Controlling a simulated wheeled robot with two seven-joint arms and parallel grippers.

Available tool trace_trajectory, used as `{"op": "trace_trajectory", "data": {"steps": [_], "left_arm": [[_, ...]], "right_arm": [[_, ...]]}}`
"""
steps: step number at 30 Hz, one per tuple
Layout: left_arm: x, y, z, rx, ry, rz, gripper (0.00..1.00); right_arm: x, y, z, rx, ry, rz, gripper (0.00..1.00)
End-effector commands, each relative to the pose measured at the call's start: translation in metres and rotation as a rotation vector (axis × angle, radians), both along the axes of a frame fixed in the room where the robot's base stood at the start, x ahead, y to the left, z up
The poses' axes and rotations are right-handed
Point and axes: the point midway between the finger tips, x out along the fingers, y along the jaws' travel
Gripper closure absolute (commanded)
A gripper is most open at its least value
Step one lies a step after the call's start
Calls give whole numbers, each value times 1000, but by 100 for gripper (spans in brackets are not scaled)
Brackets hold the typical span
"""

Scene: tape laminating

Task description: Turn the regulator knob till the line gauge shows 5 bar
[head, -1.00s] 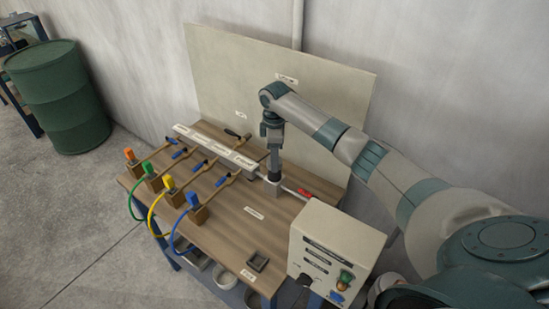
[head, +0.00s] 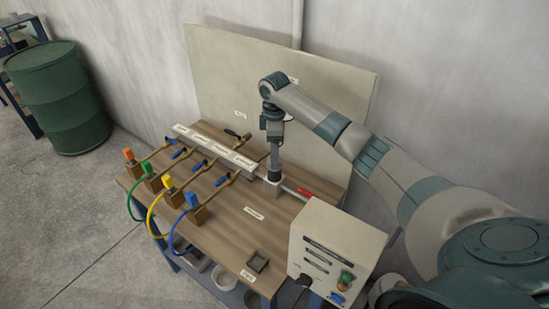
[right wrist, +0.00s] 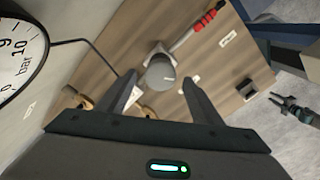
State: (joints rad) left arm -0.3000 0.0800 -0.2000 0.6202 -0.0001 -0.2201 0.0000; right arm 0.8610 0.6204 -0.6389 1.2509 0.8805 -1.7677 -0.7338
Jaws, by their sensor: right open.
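The regulator knob (right wrist: 160,75), a grey round cylinder, stands on a pale block (head: 272,188) at the back of the bench. My right gripper (right wrist: 160,80) points down over it, with its two dark fingers apart, one on each side of the knob in the wrist view. I cannot tell whether they touch it. In the head view the right gripper (head: 274,176) hides most of the knob.
A red-handled part (head: 305,192) on a pipe sits right of the regulator. A beige control box (head: 335,248) stands at the bench's front right. Several coloured valves with hoses line the left edge. A small dark square tray (head: 257,262) lies near the front. The middle wood is clear.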

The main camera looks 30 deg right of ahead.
Motion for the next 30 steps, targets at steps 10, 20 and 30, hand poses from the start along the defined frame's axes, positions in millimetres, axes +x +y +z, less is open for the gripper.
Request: {"op": "trace_trajectory", "data": {"steps": [10,20,30], "left_arm": [[0,0,-30,0,0,0,68],[0,0,-39,0,0,0,68],[0,0,-40,0,0,0,68]], "right_arm": [[1,0,63,0,-6,0,40],[0,-2,126,-3,-3,-2,40],[0,-1,150,-1,-1,-1,40]]}}
